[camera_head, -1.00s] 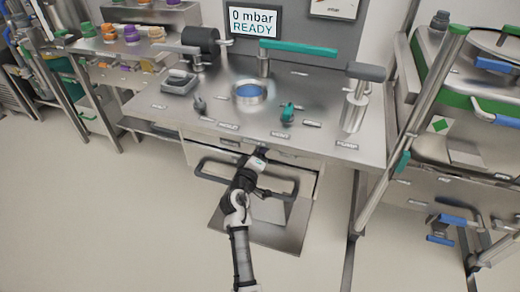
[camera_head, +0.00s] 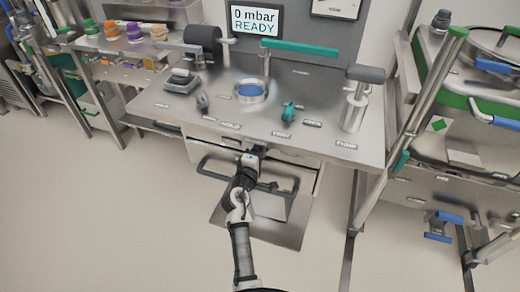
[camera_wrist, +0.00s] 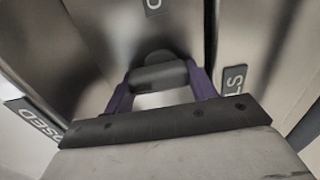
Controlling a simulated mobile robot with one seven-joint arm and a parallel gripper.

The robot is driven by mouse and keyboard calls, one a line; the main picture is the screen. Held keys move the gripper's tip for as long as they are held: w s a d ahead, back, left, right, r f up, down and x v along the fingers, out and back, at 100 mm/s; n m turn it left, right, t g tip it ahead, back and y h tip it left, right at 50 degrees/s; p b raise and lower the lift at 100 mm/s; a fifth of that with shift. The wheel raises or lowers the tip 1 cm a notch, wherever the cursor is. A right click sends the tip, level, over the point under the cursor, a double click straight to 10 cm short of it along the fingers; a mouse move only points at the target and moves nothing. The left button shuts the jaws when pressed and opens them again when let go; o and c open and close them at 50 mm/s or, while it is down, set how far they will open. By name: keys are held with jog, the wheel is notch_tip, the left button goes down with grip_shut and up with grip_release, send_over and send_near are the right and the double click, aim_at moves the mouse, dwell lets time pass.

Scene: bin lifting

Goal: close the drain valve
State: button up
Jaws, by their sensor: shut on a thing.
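My gripper (camera_wrist: 160,90) has two purple fingers, and in the wrist view they are shut on a dark grey rounded grip (camera_wrist: 158,76). This grip appears to be the drain valve's handle. The rest of the valve is hidden. A label ending in "SED" (camera_wrist: 36,117) is at the left, and part of another label (camera_wrist: 235,79) is at the right. In the head view my gripper (camera_head: 257,151) is at the bench's front face, just under the top's edge. The grip cannot be made out there.
The steel bench top (camera_head: 215,108) holds a round port with a blue inside (camera_head: 250,91), a teal lever (camera_head: 289,112) and a pump (camera_head: 355,100). A dark bar handle (camera_head: 215,171) spans the front below. A screen (camera_head: 256,21) reads "0 mbar READY". Floor at left is clear.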

dwell(0.3)
jog(key=o, duration=1)
jog(key=b+v, duration=0.3)
jog(key=v, duration=1.1)
